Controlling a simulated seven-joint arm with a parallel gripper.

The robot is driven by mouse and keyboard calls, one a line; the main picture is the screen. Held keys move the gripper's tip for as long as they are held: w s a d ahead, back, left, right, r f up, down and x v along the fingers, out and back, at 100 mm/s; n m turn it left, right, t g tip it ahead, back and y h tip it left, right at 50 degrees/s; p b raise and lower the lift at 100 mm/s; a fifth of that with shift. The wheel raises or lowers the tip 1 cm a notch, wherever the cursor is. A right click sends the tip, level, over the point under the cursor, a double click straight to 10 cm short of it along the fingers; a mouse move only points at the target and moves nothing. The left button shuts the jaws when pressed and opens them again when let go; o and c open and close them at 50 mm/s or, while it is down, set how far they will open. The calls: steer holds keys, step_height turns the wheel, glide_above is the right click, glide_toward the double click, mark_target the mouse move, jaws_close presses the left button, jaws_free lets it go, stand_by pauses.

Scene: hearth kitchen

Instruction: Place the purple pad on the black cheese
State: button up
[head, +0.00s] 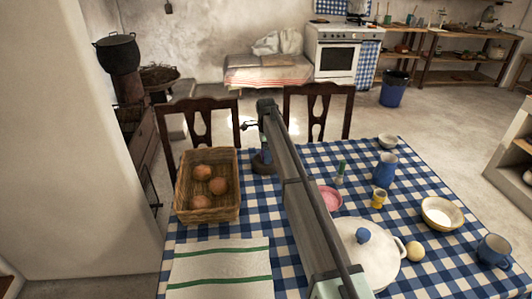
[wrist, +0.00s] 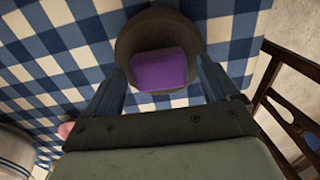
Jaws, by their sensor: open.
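The purple pad (wrist: 160,70) lies on top of the black cheese (wrist: 160,24), a dark round disc on the checked cloth. In the wrist view the pad sits within the disc's outline, towards its near side. My gripper (wrist: 162,72) is open above them, with one finger on each side of the pad and a small gap at each side. In the head view the black cheese (head: 263,168) shows at the table's far edge, partly hidden by my arm and gripper. The pad cannot be made out clearly there.
A wicker basket (head: 227,208) with brown round items stands left of my arm. A pink dish (head: 330,198), white lidded pot (head: 344,228), blue jug (head: 385,170) and bowl (head: 441,213) stand to the right. Wooden chairs (head: 318,92) stand behind the table.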

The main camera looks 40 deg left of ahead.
step_height(320, 180, up, 12)
steer(key=shift+f, duration=0.15)
stand_by(0.3)
